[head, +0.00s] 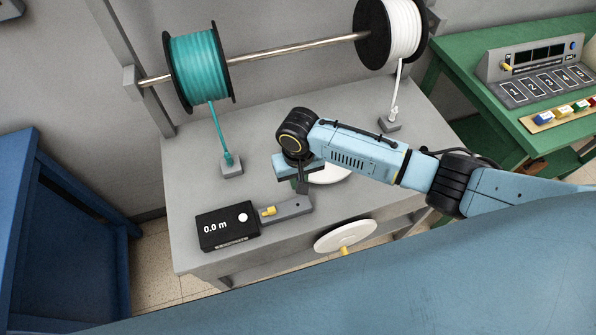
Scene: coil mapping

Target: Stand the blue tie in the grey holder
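Small coloured pieces sit on a tan strip (562,114) on the green table at the right. The piece at its left end is blue (543,118) and may be the blue tie; its shape is too small to tell. No grey holder can be named with certainty. A grey block (232,168) holds the end of the teal cable, and another grey block (390,124) stands under the white cable. My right gripper (303,188) points down over the grey table, far from the blue piece; its fingers overlap and their gap is hidden. My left gripper is out of view.
A teal spool (200,66) and a white spool (392,32) hang on a metal rod. A black meter reading 0.0 m (228,226) stands at the front left. White discs (345,236) are near my gripper. A grey console with numbered slots (535,70) stands on the green table.

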